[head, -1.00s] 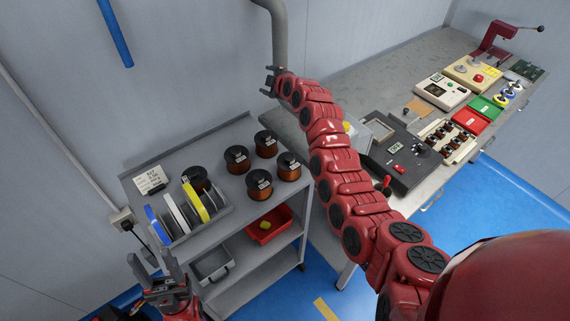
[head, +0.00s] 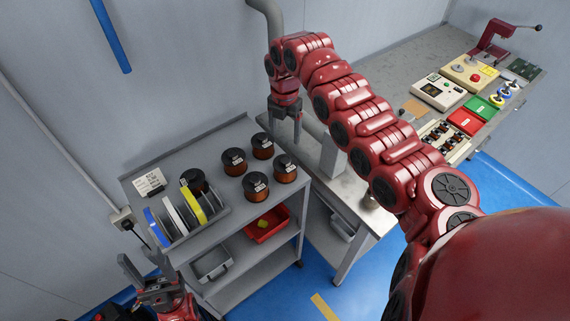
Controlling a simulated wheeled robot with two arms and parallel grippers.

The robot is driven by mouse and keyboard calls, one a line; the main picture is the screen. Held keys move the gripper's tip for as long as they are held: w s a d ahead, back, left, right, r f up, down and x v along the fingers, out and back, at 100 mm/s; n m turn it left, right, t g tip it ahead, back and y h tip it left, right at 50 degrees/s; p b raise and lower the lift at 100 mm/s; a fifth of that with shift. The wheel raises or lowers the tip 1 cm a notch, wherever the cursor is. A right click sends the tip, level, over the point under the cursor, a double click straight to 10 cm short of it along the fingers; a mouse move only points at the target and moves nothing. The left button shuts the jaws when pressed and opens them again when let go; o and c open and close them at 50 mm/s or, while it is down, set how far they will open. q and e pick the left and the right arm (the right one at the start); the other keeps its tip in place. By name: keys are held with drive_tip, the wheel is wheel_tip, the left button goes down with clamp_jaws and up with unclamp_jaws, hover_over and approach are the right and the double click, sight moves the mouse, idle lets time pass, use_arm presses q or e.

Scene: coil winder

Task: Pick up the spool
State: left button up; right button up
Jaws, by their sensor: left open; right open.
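Several dark spools wound with copper-coloured wire stand upright on the grey cart's (head: 218,151) top shelf: a back-left spool (head: 233,161), a back-right spool (head: 262,145), a front-left spool (head: 255,186) and a front-right spool (head: 285,168). Another dark spool (head: 194,180) stands further left, behind the rack. My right gripper (head: 285,134) points down, open and empty, just right of the back-right spool and apart from it. My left gripper (head: 146,276) is open and empty at the lower left, in front of the cart.
A grey rack (head: 205,227) holds blue, white and yellow reels beside a label card (head: 149,182). A red bin (head: 267,226) and a grey bin (head: 212,263) sit on the lower shelf. The workbench (head: 400,65) carries devices at right; my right arm crosses over it.

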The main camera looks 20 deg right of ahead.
drive_tip(key=p, duration=0.2)
hover_over(285, 159)
wheel_tip(285, 159, down, 5)
drive_tip(key=shift+w+f, duration=0.1)
drive_tip(key=shift+w, duration=0.05)
drive_tip(key=f+p, duration=0.2)
drive_tip(key=shift+s+f+p, duration=0.2)
drive_tip(key=shift+p, duration=0.1)
wheel_tip(285, 159, down, 2)
drive_tip(key=shift+f, duration=0.15)
drive_tip(key=shift+w+d+f, duration=0.1)
drive_tip(key=shift+f, duration=0.2)
clamp_jaws()
idle(0.5)
